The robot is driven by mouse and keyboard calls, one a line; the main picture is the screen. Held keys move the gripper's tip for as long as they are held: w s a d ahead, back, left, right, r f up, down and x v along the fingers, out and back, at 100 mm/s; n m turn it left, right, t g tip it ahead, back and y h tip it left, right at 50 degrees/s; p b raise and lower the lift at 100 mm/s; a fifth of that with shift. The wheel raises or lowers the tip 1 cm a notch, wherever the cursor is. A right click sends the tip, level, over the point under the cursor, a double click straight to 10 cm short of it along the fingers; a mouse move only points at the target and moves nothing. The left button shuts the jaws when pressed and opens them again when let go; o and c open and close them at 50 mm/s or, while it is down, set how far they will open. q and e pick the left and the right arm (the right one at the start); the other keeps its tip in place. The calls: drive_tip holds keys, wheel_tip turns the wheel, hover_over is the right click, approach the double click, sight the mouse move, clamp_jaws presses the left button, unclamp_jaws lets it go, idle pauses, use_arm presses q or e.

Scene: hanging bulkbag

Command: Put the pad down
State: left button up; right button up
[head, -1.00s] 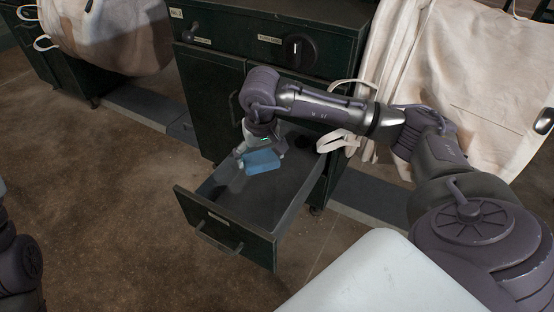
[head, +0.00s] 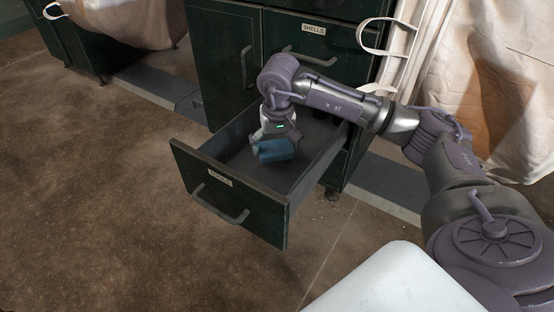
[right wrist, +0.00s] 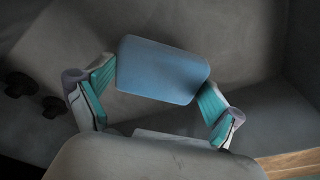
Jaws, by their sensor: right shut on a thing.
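The pad is a blue block (head: 276,150) with rounded corners. My right gripper (head: 272,142) points down into the drawer and is shut on the pad. In the right wrist view the pad (right wrist: 163,70) sits between the two teal-lined fingers, with the grey drawer floor (right wrist: 235,45) behind it. I cannot tell whether the pad touches the floor. My left gripper is not in view.
The drawer pulls out from a dark green cabinet (head: 228,60) with other closed drawers. Two dark knob-like things (right wrist: 18,85) lie in the drawer. Pale bulk bags (head: 490,70) hang at right and upper left. The brown floor (head: 90,200) at left is clear.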

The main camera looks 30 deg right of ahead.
sight(277, 148)
wheel_tip(277, 148, down, 3)
drive_tip(key=shift+b, duration=0.85)
drive_tip(key=shift+f, duration=0.3)
drive_tip(key=shift+r, duration=0.15)
drive_tip(key=shift+f, duration=0.2)
drive_tip(key=o, duration=0.8)
drive_tip(key=shift+r, duration=0.1)
